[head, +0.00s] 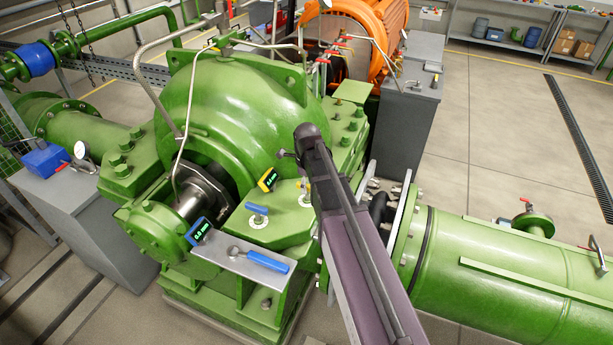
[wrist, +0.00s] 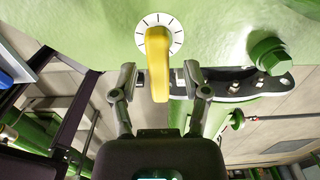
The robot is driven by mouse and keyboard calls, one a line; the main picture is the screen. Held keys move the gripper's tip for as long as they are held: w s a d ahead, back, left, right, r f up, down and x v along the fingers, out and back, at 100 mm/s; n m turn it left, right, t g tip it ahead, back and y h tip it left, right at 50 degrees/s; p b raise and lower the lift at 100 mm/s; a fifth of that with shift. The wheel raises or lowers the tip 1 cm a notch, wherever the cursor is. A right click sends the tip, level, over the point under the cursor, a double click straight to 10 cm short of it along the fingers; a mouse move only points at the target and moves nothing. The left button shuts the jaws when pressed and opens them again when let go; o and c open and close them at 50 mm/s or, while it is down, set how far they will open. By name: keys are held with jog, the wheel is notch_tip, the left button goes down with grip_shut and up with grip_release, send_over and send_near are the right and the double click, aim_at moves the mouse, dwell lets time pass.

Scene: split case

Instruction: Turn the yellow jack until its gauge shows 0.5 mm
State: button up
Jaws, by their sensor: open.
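The yellow jack's handle (wrist: 157,64) hangs down from a white round dial (wrist: 159,24) with black marks on a green face in the wrist view. My gripper (wrist: 159,78) is open, one finger on each side of the handle's lower part, with a gap showing on both sides. In the head view my dark arm (head: 350,220) hides most of that area, and my gripper is hard to make out. A yellow gauge (head: 268,179) stands on the green machine left of my arm. Its display is lit, but its figures are too small to read.
A blue gauge (head: 199,231) and a grey plate (head: 240,258) with a blue-handled tool (head: 267,262) are at the front. Another blue handle (head: 257,209) is near the yellow gauge. A green bolt (wrist: 270,56) and dark bracket (wrist: 235,83) sit right of the jack.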

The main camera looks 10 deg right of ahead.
jog(key=shift+n, duration=0.5)
